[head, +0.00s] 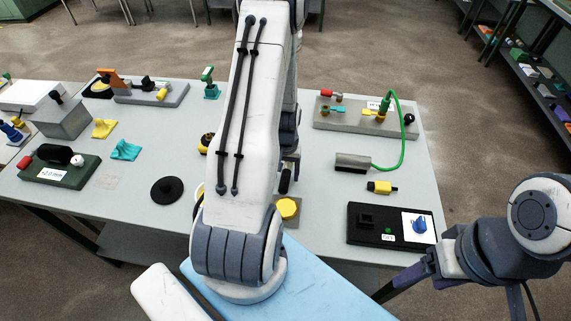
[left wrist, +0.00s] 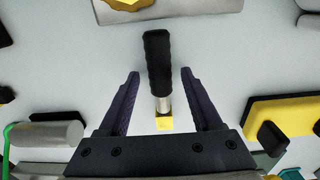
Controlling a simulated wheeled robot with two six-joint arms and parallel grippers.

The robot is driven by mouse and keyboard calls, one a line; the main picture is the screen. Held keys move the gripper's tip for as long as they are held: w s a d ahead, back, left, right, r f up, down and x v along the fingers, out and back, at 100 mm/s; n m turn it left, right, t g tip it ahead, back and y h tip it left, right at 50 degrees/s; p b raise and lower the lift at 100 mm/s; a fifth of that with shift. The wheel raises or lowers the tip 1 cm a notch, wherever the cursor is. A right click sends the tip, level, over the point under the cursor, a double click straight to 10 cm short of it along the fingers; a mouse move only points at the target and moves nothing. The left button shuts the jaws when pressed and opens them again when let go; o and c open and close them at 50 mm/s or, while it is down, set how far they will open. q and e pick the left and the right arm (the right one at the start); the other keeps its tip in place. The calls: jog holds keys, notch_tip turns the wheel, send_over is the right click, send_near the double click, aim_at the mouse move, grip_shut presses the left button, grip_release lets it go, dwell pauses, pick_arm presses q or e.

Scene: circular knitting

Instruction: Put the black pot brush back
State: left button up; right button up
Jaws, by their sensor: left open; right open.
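The black pot brush (left wrist: 157,62), as I take it, shows in the left wrist view as a thick black handle with a metal neck and a small yellow end. It lies between the two spread fingers of my left gripper (left wrist: 160,76), with no visible contact. In the head view only a short black part (head: 284,178) shows beside my left arm, which hides most of that gripper. My right gripper (head: 412,279) is open and empty off the table's front right corner.
A yellow knob on a base (head: 288,208) is nearest the brush. The front middle is hidden by my arm.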

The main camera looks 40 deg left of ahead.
pick_arm(q)
notch_tip(320, 180, up, 12)
jog(key=b, duration=0.1)
jog(key=shift+b, duration=0.3)
jog(key=d+r+m, duration=0.3)
jog(key=d, duration=0.5)
jog(key=d+r+m, duration=0.3)
jog(key=d, duration=0.6)
jog(key=s+d+r+m, duration=0.2)
jog(key=s+d+m, duration=0.1)
jog(key=s+d, duration=0.3)
jog(key=s+d+r+m+h, duration=0.1)
jog(key=s+d+r+m, duration=0.1)
jog(key=s+d+m, duration=0.2)
jog(key=s+d, duration=0.3)
jog(key=s, duration=0.2)
jog(key=shift+r+m, duration=0.3)
